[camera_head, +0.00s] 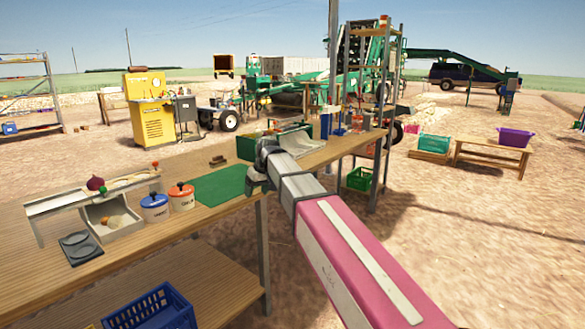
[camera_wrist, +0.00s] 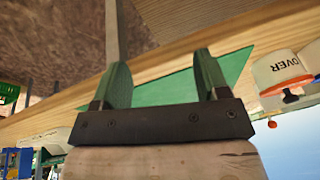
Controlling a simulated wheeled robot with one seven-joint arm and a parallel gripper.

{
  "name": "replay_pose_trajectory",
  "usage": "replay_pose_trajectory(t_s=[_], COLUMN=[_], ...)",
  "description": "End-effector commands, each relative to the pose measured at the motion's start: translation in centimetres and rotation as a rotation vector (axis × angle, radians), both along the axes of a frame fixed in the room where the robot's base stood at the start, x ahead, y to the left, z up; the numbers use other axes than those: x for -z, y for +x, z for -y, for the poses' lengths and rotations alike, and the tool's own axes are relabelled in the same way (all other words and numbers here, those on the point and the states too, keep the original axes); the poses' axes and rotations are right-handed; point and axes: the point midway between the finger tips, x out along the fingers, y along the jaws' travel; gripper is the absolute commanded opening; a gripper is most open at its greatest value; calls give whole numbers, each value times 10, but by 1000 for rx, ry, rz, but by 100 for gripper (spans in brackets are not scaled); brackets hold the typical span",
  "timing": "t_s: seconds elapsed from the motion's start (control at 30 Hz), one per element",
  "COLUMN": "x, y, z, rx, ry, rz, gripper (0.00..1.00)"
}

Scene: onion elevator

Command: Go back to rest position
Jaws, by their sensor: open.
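My arm reaches out over the wooden workbench (camera_head: 150,262) in the head view. My gripper (camera_head: 257,181) is at the bench's edge, just right of the green mat (camera_head: 219,187). In the wrist view my gripper (camera_wrist: 162,64) is open, its two green fingers apart with nothing between them. The green mat (camera_wrist: 175,88) shows behind the fingers. The fingertips are small and partly hidden by my wrist in the head view.
A blue-lidded tub (camera_head: 155,208) and an orange-lidded tub (camera_head: 182,197) stand left of the mat. A sloped metal tray (camera_head: 110,217) with a red onion (camera_head: 95,183) above it is further left. A blue crate (camera_head: 160,309) sits on the lower shelf. Open ground lies right.

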Motion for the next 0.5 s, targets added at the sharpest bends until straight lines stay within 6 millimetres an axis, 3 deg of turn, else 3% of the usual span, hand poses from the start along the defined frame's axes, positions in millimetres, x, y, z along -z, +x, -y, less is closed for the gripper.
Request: replay_pose_trajectory(t_s=[0.03,0.2,0.5], x=[22,88,187], y=[-8,-26,-81], z=[23,90,199], rx=[38,169,389], ry=[-14,-56,-132], rz=[-14,-54,-125], gripper=[68,68,68])
